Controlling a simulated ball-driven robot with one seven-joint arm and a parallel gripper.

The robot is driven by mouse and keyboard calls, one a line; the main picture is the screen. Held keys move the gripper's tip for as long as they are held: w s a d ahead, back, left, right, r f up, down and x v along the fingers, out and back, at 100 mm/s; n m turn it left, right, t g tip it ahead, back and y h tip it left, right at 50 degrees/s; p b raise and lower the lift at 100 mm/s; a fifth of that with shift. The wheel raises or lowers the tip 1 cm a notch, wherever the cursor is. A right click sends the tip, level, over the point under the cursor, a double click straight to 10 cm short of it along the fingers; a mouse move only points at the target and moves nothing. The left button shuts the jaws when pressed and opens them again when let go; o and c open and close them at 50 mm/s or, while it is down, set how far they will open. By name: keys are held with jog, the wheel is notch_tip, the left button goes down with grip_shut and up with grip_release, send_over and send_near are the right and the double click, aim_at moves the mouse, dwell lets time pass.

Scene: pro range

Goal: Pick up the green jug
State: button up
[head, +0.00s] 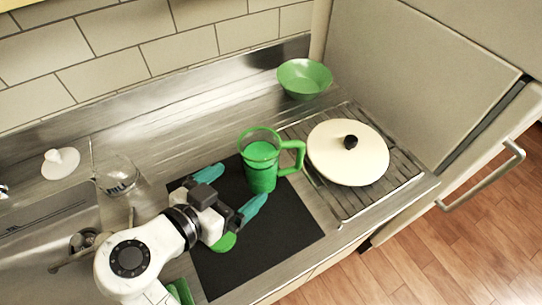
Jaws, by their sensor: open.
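The green jug (262,168) stands upright near the back of the black mat (293,232), with its handle pointing right. Its top shows a lighter green inside. My gripper (229,189) is just to the left and in front of the jug, with its two teal fingers spread apart. The fingers are empty and I see a gap between the gripper and the jug. Another green object (224,242) shows partly under my gripper; most of it is hidden.
A cream lid with a black knob (347,165) sits on the rack right of the jug. A green bowl (304,78) stands behind. A clear glass vessel (117,175) is at the left by the sink. The counter's front edge runs along the lower right.

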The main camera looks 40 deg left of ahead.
aim_at(250, 171)
jog(key=p+x, duration=0.2)
jog(key=x, duration=0.6)
jog(key=shift+w+a, duration=0.1)
jog(key=shift+w, duration=0.05)
jog(key=shift+c, duration=0.2)
jog(key=shift+r, duration=0.15)
jog(key=c, duration=1.3)
jog(key=shift+r, duration=0.25)
